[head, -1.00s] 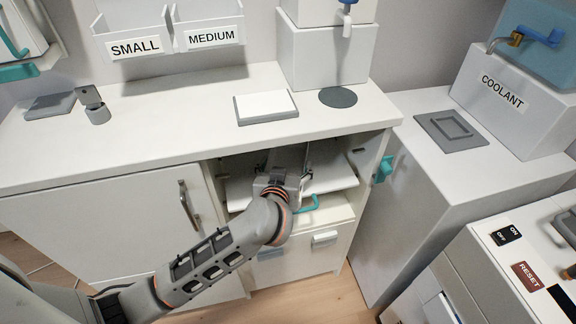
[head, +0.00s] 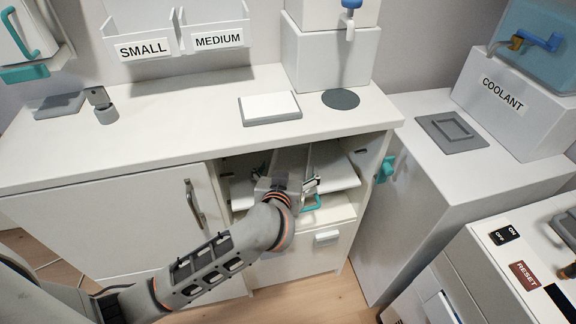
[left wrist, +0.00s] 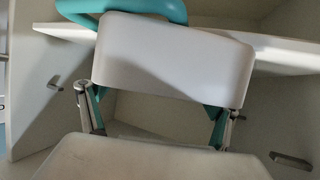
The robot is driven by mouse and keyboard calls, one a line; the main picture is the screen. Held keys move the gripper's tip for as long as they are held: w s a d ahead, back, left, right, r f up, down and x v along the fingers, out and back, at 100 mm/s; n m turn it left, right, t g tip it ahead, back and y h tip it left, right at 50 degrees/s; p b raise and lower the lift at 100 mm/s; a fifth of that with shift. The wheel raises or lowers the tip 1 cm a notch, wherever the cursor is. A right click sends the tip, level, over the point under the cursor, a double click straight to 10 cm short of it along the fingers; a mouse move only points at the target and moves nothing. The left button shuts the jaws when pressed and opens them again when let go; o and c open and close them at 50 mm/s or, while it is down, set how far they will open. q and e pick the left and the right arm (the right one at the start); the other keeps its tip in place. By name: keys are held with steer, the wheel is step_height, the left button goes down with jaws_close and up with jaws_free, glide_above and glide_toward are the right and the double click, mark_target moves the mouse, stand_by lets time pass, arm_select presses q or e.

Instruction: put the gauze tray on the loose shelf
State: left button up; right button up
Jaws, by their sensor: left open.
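My left gripper (head: 287,178) reaches into the open cabinet bay below the counter. In the left wrist view its open fingers (left wrist: 155,115) stand apart. A pale round-cornered block (left wrist: 175,55) lies between and beyond them; I cannot tell whether it is the gauze tray. The loose shelf, a white board (head: 338,174), looks slanted inside the bay, partly hidden by my gripper. My right gripper is out of view.
The counter holds a grey-edged white pad (head: 270,108), a grey disc (head: 340,98) and a small grey clamp-like piece (head: 103,107). The cabinet side walls and a teal latch (head: 386,168) flank the bay. A closed door (head: 110,220) is at left.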

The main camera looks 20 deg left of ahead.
arm_select(q)
steer(key=p+v, duration=0.1)
steer(key=v, duration=0.2)
steer(key=p+v, duration=0.1)
steer(key=v, duration=0.5)
steer(key=shift+r+p, duration=0.3)
steer(key=shift+p, duration=0.1)
steer(key=shift+s+d, duration=0.1)
steer(key=shift+s, duration=0.25)
steer(key=shift+r, duration=0.1)
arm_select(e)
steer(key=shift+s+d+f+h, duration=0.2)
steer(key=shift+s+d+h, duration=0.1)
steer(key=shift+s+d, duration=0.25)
